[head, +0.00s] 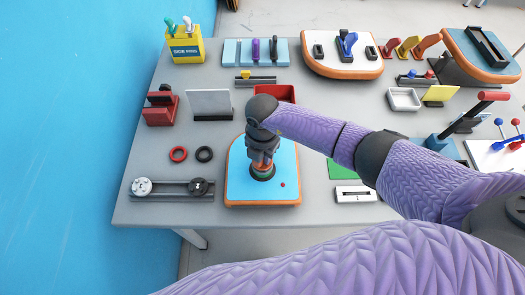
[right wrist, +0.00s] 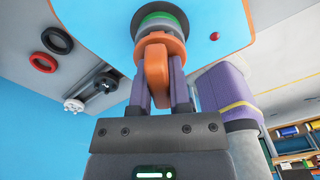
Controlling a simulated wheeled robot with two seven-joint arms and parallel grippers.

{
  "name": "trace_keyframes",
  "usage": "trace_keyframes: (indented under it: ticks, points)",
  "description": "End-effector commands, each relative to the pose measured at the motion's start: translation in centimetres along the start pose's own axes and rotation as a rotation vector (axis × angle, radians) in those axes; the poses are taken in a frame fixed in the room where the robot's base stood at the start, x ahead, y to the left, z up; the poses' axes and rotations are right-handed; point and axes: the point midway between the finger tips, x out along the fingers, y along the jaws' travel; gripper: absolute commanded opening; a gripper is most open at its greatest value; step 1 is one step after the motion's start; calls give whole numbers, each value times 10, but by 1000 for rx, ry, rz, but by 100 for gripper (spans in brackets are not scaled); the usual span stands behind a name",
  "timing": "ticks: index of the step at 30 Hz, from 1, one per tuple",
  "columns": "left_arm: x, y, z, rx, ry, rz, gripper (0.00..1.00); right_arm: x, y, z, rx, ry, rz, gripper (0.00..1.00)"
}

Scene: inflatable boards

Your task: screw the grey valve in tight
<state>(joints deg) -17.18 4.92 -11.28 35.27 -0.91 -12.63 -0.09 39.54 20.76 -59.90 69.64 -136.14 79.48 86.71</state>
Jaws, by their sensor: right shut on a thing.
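A small inflatable board (head: 240,185) with a blue top and orange rim lies at the table's front. A round valve fitting (head: 262,171) stands on it, mostly covered by my right gripper (head: 263,157) from above. In the right wrist view, the fitting (right wrist: 158,20) shows a black outer ring, a green ring and a grey part. An orange grip piece (right wrist: 155,65) sits against it, in line with it. My right gripper (right wrist: 157,95) is shut on this orange piece, one finger on each side. How deep the valve sits is hidden. My left gripper is out of view.
Left of the board are a red ring (head: 178,154), a black ring (head: 204,154) and a rail (head: 170,197) with a white and a black disc. Behind it stand a grey plate (head: 209,104) and a red tray (head: 275,92). A green mat (head: 340,171) lies to the right.

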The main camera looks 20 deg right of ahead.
Motion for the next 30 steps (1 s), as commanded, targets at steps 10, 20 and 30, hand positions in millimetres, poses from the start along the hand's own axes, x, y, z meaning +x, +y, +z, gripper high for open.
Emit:
trace_keyframes:
  ticks: [10, 20, 30]
  points:
    - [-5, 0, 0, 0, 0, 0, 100, -1, 0, 0, 71, 0, -1, 0]
    - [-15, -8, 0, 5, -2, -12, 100, 0, 0, 0, 301, -1, 0, 0]
    - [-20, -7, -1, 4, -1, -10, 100, -1, 0, 0, 375, 0, -2, 0]
